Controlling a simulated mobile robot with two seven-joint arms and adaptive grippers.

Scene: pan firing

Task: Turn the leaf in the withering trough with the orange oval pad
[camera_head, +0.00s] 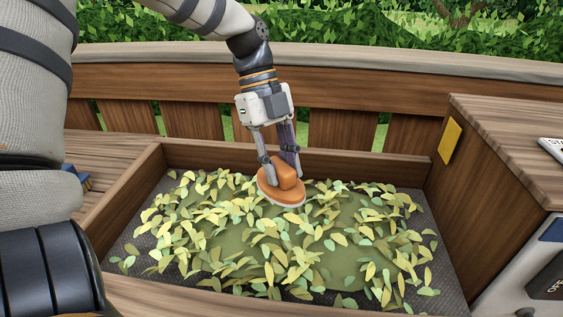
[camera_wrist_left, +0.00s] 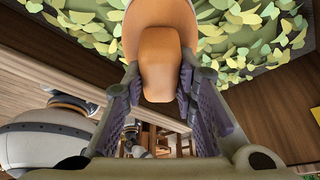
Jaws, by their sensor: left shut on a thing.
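The orange oval pad (camera_head: 284,189) has a raised block handle and a pale underside. My left gripper (camera_head: 280,160) is shut on the handle, with one finger on each side; the left wrist view shows the handle (camera_wrist_left: 160,65) between the fingers. The pad is low over the leaf at the back middle of the trough; I cannot tell whether it touches. The withering trough (camera_head: 300,156) has wooden walls and a dark mesh floor. Yellow-green leaf (camera_head: 265,250) lies scattered over a green layer in it. My right gripper is not in view.
A wooden cabinet (camera_head: 500,130) with a yellow plate (camera_head: 450,141) stands right of the trough. A grey appliance (camera_head: 530,275) is at the lower right. A blue-bristled brush (camera_head: 78,178) lies on the left ledge. A wooden fence (camera_head: 340,75) runs behind.

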